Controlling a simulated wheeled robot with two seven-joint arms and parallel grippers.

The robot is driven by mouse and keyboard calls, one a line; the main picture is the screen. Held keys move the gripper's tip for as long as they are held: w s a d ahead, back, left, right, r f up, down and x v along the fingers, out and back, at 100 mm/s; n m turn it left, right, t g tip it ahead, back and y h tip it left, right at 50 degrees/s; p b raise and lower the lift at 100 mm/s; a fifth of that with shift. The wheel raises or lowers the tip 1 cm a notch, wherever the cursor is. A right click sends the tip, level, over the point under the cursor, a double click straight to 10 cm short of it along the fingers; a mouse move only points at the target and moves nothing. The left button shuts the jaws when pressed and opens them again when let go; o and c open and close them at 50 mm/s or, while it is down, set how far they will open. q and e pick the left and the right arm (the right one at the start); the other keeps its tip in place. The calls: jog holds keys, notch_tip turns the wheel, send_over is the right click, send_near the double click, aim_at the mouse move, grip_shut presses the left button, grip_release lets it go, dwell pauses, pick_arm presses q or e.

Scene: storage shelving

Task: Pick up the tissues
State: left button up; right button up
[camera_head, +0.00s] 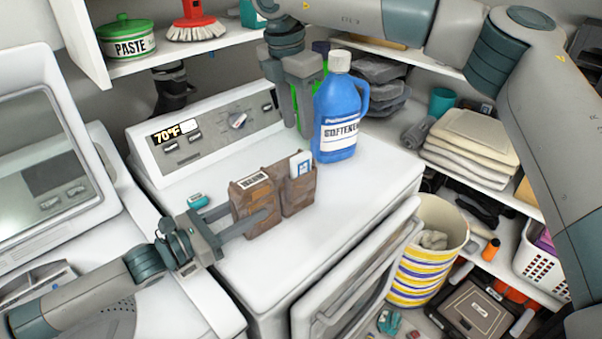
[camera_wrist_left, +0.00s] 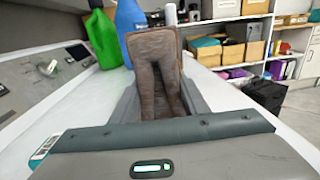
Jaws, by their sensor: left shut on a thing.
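A brown two-part holder (camera_head: 262,212) stands on the white appliance top, with a barcode label on its left part and a white-and-blue packet (camera_head: 301,164) sticking out of its right part. I cannot tell whether this packet is the tissues. My left gripper (camera_head: 244,219) is shut on the brown holder, with its fingers along the two sides. The holder (camera_wrist_left: 153,60) also shows between the fingers in the left wrist view.
The blue softener bottle (camera_head: 340,112) stands behind the holder. A green bottle (camera_wrist_left: 103,38) is next to it. The control panel (camera_head: 205,137) rises at the back. An open appliance door (camera_head: 358,270) is at the front, beside a striped bin (camera_head: 428,250). The appliance top's front is clear.

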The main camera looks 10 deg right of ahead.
aim_at(301, 155)
jog(key=f, duration=0.4)
jog(key=shift+w+d+f, duration=0.1)
jog(key=shift+w+d, duration=0.05)
jog(key=shift+d, duration=0.1)
jog(key=shift+d+f, duration=0.15)
jog(key=shift+f, duration=2.5)
jog(key=shift+c, duration=0.3)
grip_shut()
